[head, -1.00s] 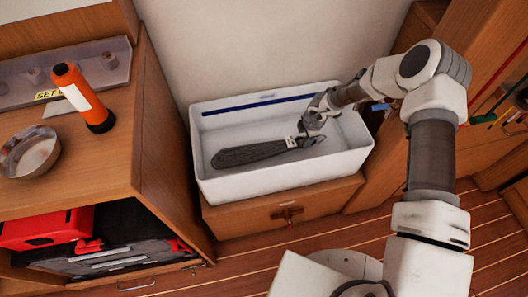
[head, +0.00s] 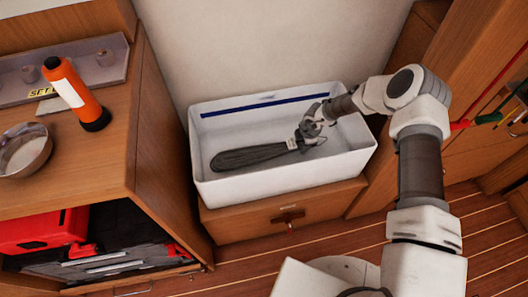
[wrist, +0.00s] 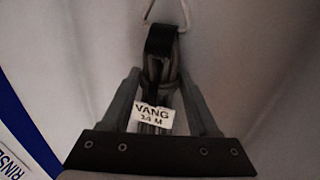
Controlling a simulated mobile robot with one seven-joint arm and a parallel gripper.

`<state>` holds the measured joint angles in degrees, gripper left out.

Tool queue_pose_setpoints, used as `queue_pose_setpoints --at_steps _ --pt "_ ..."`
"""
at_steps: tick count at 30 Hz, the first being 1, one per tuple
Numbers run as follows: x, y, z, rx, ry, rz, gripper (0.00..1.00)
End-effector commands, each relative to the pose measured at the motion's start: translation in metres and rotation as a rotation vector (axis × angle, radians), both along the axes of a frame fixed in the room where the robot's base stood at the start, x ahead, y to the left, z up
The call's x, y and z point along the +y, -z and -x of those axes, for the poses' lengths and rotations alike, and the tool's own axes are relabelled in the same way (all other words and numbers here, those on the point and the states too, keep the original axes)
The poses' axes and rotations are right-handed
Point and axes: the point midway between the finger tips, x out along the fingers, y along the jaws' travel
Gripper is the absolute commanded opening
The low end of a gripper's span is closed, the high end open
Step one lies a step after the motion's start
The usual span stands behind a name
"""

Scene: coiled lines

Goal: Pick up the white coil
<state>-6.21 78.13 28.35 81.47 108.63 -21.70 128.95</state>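A long dark grey coil (head: 250,156) is in the white tub (head: 345,163), running from the lower left up to my gripper (head: 312,128). In the wrist view the coil (wrist: 154,76) has a black strap at its end, a thin metal hook above it, and a white tag reading "VANG" with a length in metres. My gripper's fingers (wrist: 160,85) stand on both sides of the coil, close against it, and look shut on it. I see no white coil. Whether the coil's far end rests on the tub floor is unclear.
The tub has a blue stripe inside and sits on a wooden drawer unit (head: 270,215). A wooden cabinet at left carries an orange flashlight (head: 75,93) and a metal bowl (head: 24,153). A red case (head: 40,232) is below. Tools hang at right.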

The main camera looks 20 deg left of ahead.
Motion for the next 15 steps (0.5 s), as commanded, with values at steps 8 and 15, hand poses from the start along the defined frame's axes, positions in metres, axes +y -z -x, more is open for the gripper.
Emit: queue_pose_setpoints --at_steps 8,15 --pt "-0.0002 -0.0001 0.0000 0.000 0.000 0.000 0.00" --pt "0.0005 -0.0010 -0.0005 -0.001 0.001 -0.002 0.00"
